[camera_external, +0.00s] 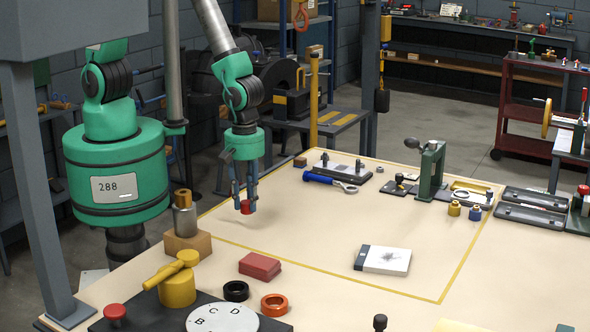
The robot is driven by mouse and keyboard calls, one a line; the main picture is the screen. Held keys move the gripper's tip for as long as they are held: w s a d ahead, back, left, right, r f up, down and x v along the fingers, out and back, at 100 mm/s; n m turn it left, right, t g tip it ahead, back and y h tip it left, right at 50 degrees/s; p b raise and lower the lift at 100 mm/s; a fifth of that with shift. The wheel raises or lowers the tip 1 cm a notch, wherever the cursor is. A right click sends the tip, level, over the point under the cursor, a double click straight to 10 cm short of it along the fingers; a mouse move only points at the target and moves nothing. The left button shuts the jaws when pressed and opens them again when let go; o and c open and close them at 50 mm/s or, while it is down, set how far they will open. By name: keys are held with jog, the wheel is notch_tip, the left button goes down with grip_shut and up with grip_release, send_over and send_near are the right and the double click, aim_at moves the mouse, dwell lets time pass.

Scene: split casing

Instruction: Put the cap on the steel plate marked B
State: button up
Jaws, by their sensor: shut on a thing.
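My gripper (245,205) points down above the left part of the table. It is shut on a small red piece, which looks like the cap (246,208), held between the fingertips and apart from the tabletop. A round pale metal plate (222,320) lies on a dark base at the bottom of the picture, nearer the camera than my gripper. It bears the letters B, C and D; the B is at its lower left. The plate's lower part is cut off by the picture edge.
A yellow valve-like part (177,286), a red knob (115,314), a black ring (235,291), an orange ring (274,305) and a red block (260,266) surround the plate. A metal cylinder (184,220) stands on a wooden block (188,245). The table's middle is mostly clear.

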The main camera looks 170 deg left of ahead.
jog(key=shift+m, duration=0.8)
jog(key=w+a+p, duration=0.2)
jog(key=w+a, duration=0.1)
jog(key=a, duration=0.1)
jog(key=w+a+r+p, duration=0.1)
jog(key=w+a+p, duration=0.1)
jog(key=a, duration=0.3)
jog(key=w+a+p, duration=0.2)
jog(key=w+a, duration=0.2)
jog(key=w, duration=0.1)
jog(key=shift+a+r, duration=0.25)
jog(key=shift+r, duration=0.05)
jog(key=shift+c, duration=0.2)
jog(key=shift+w+a+f+p, duration=0.2)
jog(key=shift+w+a+p, duration=0.45)
jog(key=shift+a, duration=0.3)
send_over(372, 254)
jog(key=shift+w+a+f, duration=0.1)
jog(key=shift+f, duration=0.65)
jog(key=shift+f, duration=0.1)
jog(key=shift+f, duration=1.65)
jog(key=shift+f, duration=0.1)
